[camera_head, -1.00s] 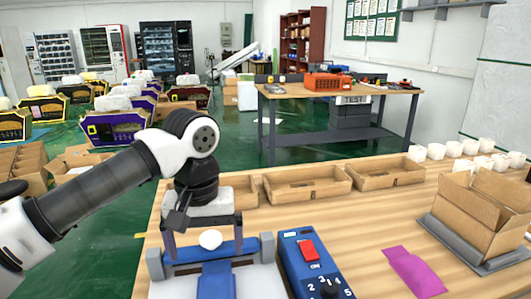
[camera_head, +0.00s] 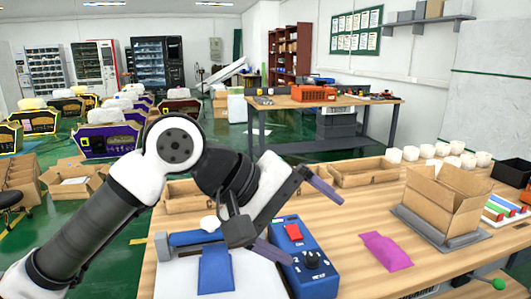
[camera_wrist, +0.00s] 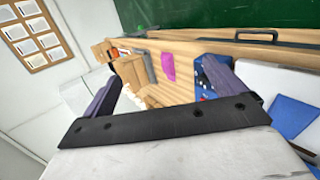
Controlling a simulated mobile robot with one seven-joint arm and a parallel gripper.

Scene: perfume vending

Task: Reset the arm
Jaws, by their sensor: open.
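My gripper (camera_head: 296,219) is open and empty. It is raised above the table (camera_head: 345,212), tilted with its fingers pointing right in the head view. A white rounded object (camera_head: 210,223) sits by the blue fixture (camera_head: 216,268), left of and below the gripper; the arm partly hides the fixture.
An open cardboard box (camera_head: 447,200) stands on a grey base at the right. Cardboard trays (camera_head: 364,172) and several white cups (camera_head: 428,151) line the back edge. A magenta pouch (camera_head: 386,251) lies in front. The tabletop between them is clear.

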